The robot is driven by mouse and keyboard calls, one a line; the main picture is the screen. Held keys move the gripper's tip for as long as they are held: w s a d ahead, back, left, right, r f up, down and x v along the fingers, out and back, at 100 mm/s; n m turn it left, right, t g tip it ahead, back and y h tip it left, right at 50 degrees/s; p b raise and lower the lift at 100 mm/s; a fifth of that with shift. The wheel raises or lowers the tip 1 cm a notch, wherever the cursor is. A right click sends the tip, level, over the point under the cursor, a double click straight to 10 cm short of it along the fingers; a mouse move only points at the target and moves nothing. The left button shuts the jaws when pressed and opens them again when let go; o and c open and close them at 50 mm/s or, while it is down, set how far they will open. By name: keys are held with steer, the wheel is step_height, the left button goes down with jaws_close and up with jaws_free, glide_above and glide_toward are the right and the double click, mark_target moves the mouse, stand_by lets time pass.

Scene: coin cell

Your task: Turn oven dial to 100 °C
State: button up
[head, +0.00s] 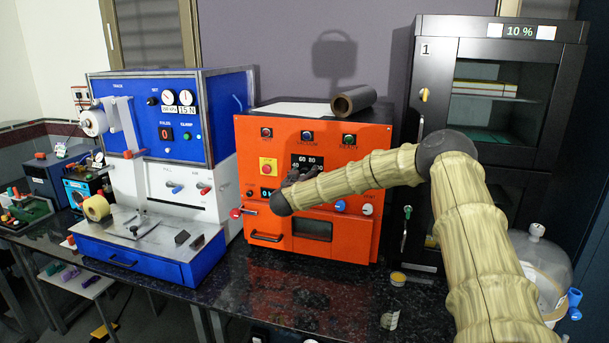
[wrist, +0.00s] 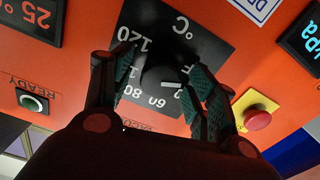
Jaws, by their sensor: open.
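The oven (head: 250,146) is an orange cabinet on the dark bench in the head view. Its temperature dial is a black knob (wrist: 157,72) on a black scale plate (wrist: 205,46), upside down in the wrist view. 120, 80, 60 and °C can be read there; 100 cannot be made out. A short white mark on the knob points right in the wrist view, toward numbers partly covered by a finger. My gripper (wrist: 160,63) is open, with one finger on each side of the knob. Contact cannot be told. In the head view my gripper (head: 291,178) hides the knob.
A red button on a yellow base (wrist: 257,117) lies beside my right finger in the wrist view. A ringed READY fitting (wrist: 32,102) is at left. A blue-and-white machine (head: 152,115) and a black cabinet (head: 432,105) flank the oven. A dark roll (head: 354,102) lies on top.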

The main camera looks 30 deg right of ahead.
steer(key=c, duration=1)
steer(key=shift+c, duration=0.2)
steer(key=shift+b, duration=0.45)
